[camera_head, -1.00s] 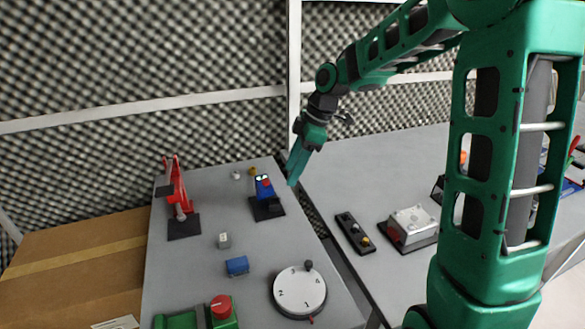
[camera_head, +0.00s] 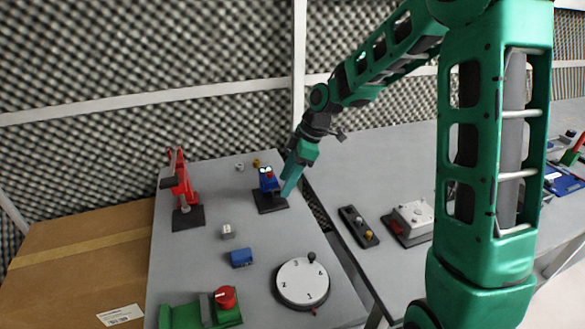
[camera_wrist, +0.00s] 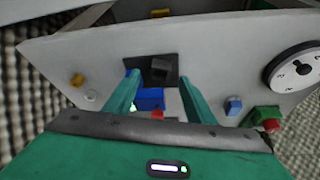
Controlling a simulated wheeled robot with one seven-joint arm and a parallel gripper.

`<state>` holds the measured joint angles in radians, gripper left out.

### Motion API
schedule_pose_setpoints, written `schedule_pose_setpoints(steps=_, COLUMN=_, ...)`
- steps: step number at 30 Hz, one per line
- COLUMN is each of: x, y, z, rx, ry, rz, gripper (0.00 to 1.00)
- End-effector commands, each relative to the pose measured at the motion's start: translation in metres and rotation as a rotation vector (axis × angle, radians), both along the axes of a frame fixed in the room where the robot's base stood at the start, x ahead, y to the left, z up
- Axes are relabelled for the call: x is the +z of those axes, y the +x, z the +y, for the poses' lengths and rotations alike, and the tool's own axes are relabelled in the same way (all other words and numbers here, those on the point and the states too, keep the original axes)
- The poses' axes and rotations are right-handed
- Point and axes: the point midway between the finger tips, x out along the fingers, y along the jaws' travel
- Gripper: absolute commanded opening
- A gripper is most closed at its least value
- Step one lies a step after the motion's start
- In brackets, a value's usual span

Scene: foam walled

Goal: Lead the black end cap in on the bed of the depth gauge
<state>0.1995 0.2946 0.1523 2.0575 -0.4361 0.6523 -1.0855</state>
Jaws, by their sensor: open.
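The blue device with round pale dials and a red spot, which I take for the depth gauge (camera_head: 267,179), stands on a black base at the far right of the near table. In the wrist view its blue body (camera_wrist: 150,98) lies between my fingers. A small black block, apparently the end cap (camera_wrist: 160,67), sits on the black bed just beyond the fingertips. My gripper (camera_head: 287,193) is open and points down at the gauge's right side. It also shows in the wrist view (camera_wrist: 158,78), its fingers astride the gauge. Contact cannot be told.
A red press-like device (camera_head: 182,190) stands left of the gauge. A white cube (camera_head: 227,231), a blue block (camera_head: 241,258), a round dial (camera_head: 302,282) and a green device with a red knob (camera_head: 224,298) lie nearer. A foam wall is close behind.

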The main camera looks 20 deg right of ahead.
Motion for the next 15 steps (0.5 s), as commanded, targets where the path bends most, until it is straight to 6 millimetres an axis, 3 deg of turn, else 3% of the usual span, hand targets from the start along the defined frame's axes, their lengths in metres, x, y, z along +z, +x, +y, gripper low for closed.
schedule_pose_setpoints(steps=6, x=-0.026, y=0.002, z=0.01, rx=-0.001, ry=-0.001, rz=0.002, gripper=0.5)
schedule_pose_setpoints(steps=15, x=-0.036, y=0.004, z=0.014, rx=-0.001, ry=-0.001, rz=0.0, gripper=0.5)
